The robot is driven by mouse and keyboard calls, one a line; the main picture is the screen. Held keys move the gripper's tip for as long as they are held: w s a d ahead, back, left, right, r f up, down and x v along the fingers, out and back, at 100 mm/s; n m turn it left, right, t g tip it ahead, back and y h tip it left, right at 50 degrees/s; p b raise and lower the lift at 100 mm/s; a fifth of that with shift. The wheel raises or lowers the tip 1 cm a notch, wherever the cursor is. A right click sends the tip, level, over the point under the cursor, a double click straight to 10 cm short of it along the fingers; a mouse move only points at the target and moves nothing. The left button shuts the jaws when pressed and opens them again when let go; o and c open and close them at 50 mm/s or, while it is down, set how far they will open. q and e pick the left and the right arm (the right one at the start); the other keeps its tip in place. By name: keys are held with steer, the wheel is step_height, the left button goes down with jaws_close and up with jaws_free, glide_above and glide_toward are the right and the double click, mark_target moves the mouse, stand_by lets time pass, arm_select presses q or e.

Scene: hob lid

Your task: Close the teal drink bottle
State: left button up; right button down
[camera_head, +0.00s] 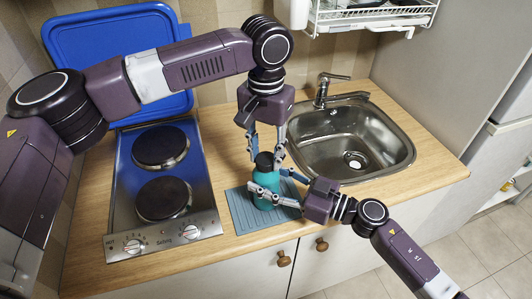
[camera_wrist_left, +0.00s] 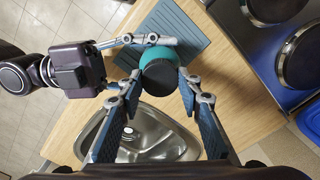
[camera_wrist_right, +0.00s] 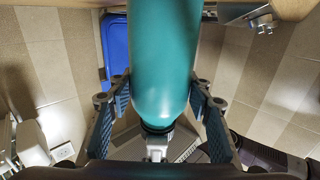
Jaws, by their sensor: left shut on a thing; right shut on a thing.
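The teal drink bottle (camera_head: 265,181) stands upright on a grey-blue ribbed mat (camera_head: 241,212). Its black cap (camera_head: 264,160) sits at the top of the bottle; from above, the cap (camera_wrist_left: 160,78) covers the mouth, and whether it is fully seated I cannot tell. My left gripper (camera_head: 266,152) points down from above, shut on the cap with a finger on each side. My right gripper (camera_head: 270,196) comes in low from the right, shut around the bottle's body. In the right wrist view the teal body (camera_wrist_right: 162,65) lies between its fingers.
A hob (camera_head: 165,175) with a raised blue lid (camera_head: 75,40) is left of the mat. A steel sink (camera_head: 345,140) with a tap (camera_head: 325,90) is to the right. A dish rack (camera_head: 370,14) hangs above. The wooden worktop's front edge is close to the mat.

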arm_select(q)
steer(key=m, duration=1.1)
steer(key=shift+m, duration=0.3)
steer(key=o, duration=1.3)
steer(key=shift+o, duration=0.2)
step_height(320, 180, up, 12)
arm_select(e)
steer(key=c, duration=0.9)
jaws_free()
steer(key=shift+c, duration=0.2)
